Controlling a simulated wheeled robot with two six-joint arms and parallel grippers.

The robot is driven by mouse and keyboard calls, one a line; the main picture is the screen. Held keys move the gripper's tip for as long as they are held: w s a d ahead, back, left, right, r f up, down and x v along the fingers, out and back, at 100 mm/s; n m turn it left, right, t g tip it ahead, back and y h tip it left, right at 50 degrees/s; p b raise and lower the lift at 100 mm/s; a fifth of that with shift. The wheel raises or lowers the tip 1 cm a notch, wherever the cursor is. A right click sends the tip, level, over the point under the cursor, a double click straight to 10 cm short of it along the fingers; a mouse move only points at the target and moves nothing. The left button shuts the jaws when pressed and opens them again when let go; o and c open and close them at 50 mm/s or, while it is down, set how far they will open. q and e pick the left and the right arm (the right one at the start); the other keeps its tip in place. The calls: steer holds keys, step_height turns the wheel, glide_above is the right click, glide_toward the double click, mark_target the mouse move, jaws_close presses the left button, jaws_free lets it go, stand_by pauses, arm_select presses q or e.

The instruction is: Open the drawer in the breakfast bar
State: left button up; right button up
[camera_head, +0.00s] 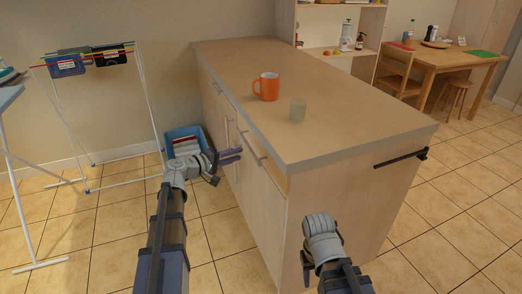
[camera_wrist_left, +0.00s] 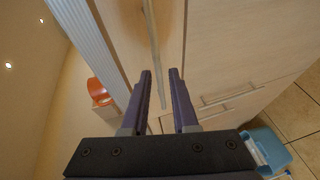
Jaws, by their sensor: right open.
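The breakfast bar (camera_head: 330,120) is a pale wood island with a light worktop. Its drawer front (camera_head: 270,167) lies under the top at the near end, with a slim metal handle (camera_head: 252,145); it looks closed. My left gripper (camera_head: 240,155) is beside this handle, its purple fingers pointing at the front. In the left wrist view the fingers (camera_wrist_left: 160,72) are apart, and a long handle bar (camera_wrist_left: 154,45) runs into the gap between them; whether it lies between or beyond the tips, I cannot tell. My right gripper (camera_head: 307,268) is low before the bar's end panel, open, partly hidden.
A dark rail (camera_head: 402,158) is on the end panel. A blue bin (camera_head: 186,142) and a drying rack (camera_head: 92,60) stand at left.

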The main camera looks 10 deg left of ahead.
mark_target(248, 146)
arm_select(q)
steer(key=shift+n+t, duration=0.3)
steer(key=shift+t, duration=0.1)
steer(key=shift+w+a+b+x, duration=0.2)
steer(key=shift+a+b+x, duration=0.1)
steer(key=shift+x, duration=1.1)
steer(key=shift+w+a+b+x, duration=0.2)
steer(key=shift+a+x, duration=0.05)
steer(key=shift+x, duration=1.1)
steer(key=shift+w+a+b+x, duration=0.2)
steer(key=shift+a+b+x, duration=0.1)
steer(key=shift+x, duration=1.1)
steer(key=shift+r, duration=0.1)
jaws_close()
steer(key=shift+s, duration=0.1)
